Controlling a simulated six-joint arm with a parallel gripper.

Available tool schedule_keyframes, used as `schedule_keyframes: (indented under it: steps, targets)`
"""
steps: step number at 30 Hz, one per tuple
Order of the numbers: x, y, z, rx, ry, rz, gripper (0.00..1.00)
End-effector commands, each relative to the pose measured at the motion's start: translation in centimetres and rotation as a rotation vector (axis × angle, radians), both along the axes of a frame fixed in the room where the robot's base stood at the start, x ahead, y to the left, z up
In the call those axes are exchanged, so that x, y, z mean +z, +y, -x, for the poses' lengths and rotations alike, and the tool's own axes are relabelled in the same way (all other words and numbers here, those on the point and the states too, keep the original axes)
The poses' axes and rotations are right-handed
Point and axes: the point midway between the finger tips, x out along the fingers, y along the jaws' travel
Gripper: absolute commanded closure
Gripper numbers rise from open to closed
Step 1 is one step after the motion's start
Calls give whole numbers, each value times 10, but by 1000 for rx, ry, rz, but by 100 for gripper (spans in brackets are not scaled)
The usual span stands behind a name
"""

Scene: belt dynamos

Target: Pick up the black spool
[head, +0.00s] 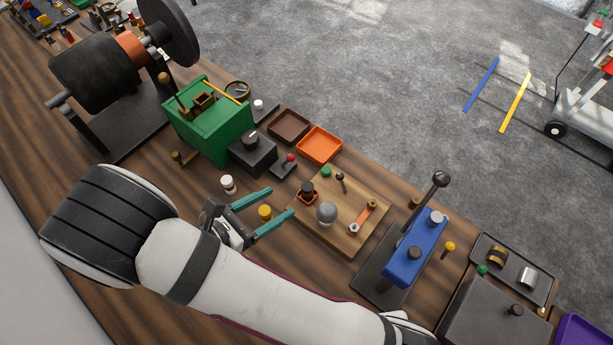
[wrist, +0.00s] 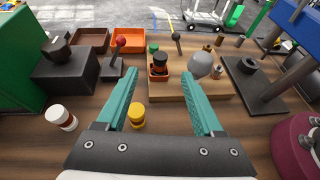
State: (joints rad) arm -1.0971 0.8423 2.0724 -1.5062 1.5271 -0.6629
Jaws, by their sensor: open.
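The black spool (head: 307,186), dark with an orange-brown band, stands upright in a small orange holder (head: 306,198) at the left corner of a wooden board (head: 345,240). In the wrist view the spool (wrist: 160,58) shows just beyond and between my fingertips. My gripper (head: 281,201) is open, with its two teal fingers pointing at the spool and nothing between the tips. In the wrist view my gripper (wrist: 160,76) spans the front of the holder. I cannot tell the exact gap to the spool.
The board also bears a grey ball (head: 327,212), a green knob (head: 326,171) and a wrench-like part (head: 362,218). A yellow cap (head: 264,211) and a white cap (head: 228,183) stand near my fingers. A blue lever press (head: 412,255) stands right of the board.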

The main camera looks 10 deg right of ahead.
Motion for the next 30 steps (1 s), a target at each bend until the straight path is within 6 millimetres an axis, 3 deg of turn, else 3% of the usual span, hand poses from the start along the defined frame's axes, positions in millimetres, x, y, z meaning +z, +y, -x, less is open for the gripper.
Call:
schedule_keyframes:
  steps: [12, 21, 23, 30]
  targets:
    - [-31, -56, -41, -7, 1, 0, 31]
    - [-36, -65, -49, -3, 0, -3, 31]
    - [-36, -65, -49, -4, 0, -3, 38]
    - [-35, -65, -49, -4, 0, -3, 82]
